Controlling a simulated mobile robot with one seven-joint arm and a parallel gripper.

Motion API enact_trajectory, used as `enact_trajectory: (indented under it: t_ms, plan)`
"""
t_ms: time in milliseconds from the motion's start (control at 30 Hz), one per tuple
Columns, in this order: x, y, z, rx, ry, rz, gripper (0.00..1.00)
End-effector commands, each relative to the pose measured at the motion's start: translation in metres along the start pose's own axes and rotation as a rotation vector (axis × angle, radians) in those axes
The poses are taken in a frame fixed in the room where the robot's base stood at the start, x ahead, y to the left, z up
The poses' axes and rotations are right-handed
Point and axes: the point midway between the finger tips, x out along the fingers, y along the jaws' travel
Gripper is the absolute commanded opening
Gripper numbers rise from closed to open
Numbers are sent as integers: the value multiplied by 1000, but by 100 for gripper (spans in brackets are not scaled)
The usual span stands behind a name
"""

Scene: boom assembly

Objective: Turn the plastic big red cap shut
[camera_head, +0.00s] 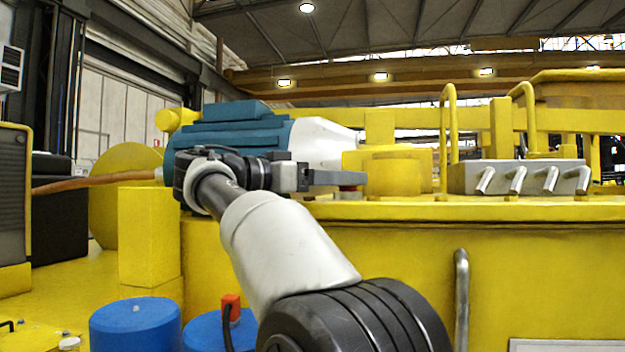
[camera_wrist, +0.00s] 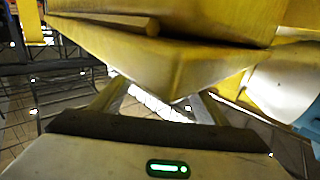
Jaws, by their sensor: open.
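A small red piece (camera_head: 349,188), possibly the big red cap, shows just below the fingers of my gripper (camera_head: 362,178), on top of the yellow machine body. It is mostly hidden, and I cannot tell whether it is turned shut. My gripper points right, beside a yellow round-topped block (camera_head: 392,176). In the wrist view my gripper (camera_wrist: 157,102) has its two fingers spread, with a yellow corner (camera_wrist: 175,75) showing beyond and between them. No red cap shows in the wrist view, and I cannot tell whether the fingers touch anything.
A teal and white motor (camera_head: 318,142) lies behind my gripper. A grey valve block (camera_head: 515,176) with several levers stands to the right, near yellow handrails (camera_head: 447,130). Blue drums (camera_head: 135,325) stand below, one with an orange-red fitting (camera_head: 231,306).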

Motion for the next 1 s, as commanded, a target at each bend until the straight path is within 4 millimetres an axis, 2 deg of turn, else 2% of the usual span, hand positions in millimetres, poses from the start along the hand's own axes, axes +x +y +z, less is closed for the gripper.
enact_trajectory:
  t_ms: [167, 500, 633, 800, 1000]
  plan:
    - [-28, -2, 1, 0, 1, -6, 68]
    - [-112, -2, 0, 0, 1, -5, 68]
    - [-139, -1, -1, -1, 0, -3, 68]
    - [-162, 0, -1, 0, 0, -1, 68]
    - [-171, 0, 0, -1, 0, 0, 68]
